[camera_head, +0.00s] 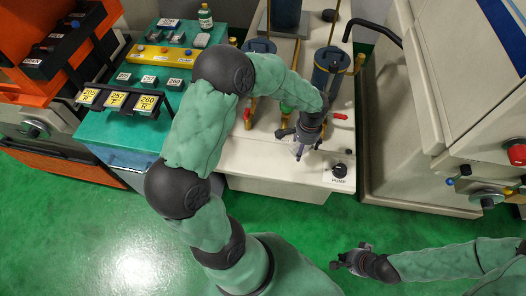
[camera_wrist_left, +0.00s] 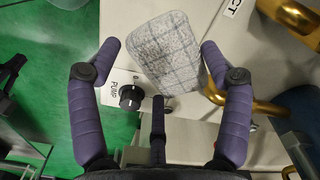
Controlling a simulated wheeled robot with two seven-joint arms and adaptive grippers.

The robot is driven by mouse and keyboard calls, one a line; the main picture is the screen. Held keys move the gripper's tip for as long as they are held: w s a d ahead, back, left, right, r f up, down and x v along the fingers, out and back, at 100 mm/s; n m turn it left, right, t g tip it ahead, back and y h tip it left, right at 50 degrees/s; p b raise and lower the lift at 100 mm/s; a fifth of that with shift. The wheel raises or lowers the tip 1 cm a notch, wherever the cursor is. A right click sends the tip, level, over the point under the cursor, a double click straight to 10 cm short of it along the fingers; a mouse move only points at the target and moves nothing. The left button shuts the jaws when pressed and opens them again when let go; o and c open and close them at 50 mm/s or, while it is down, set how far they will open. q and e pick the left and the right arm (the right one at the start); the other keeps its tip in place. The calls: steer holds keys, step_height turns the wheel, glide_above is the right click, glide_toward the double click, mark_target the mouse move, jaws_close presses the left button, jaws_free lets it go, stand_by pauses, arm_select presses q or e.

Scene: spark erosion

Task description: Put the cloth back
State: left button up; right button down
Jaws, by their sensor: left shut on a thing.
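The cloth (camera_wrist_left: 165,50) is a grey-white folded pad with a checked pattern, seen in the left wrist view. In the head view my left gripper (camera_head: 299,150) is over the front part of the cream bench (camera_head: 270,165), left of the pump knob (camera_head: 339,170); the cloth is hard to make out there. My right gripper (camera_head: 352,260) is low at the right, over the green floor, away from the bench. Its fingers are too small to judge.
Blue cylinders (camera_head: 328,72) with brass fittings and a red-handled valve (camera_head: 338,116) stand behind my left gripper. A teal cabinet (camera_head: 120,130) with a rack of yellow number tags (camera_head: 117,99) is on the left. A beige machine (camera_head: 455,90) stands at the right. Green floor is open in front.

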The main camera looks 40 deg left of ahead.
arm_select(q)
steer(key=s+a+r+n+p, duration=0.25)
steer(key=s+a+n, duration=0.3)
steer(key=s, duration=0.55)
steer(key=s+a+r+n+p, duration=0.2)
steer(key=s+a+r+n, duration=0.3)
steer(key=s, duration=0.7)
steer(key=m+b, duration=0.2)
steer(key=b, duration=0.2)
glide_above(230, 153)
steer(key=shift+n, duration=0.25)
steer(key=f, duration=1.1)
steer(key=shift+s+d+f, duration=0.15)
steer(key=shift+d+f, duration=0.1)
steer(key=shift+a+f, duration=0.15)
steer(key=shift+f, duration=0.15)
steer(key=shift+w+a+f+b, duration=0.1)
steer(key=shift+w+f+b, duration=0.1)
steer(key=shift+f+b, duration=1.15)
steer(key=shift+f, duration=0.35)
steer(key=shift+f, duration=0.15)
steer(key=o, duration=1.1)
steer(key=shift+c, duration=0.2)
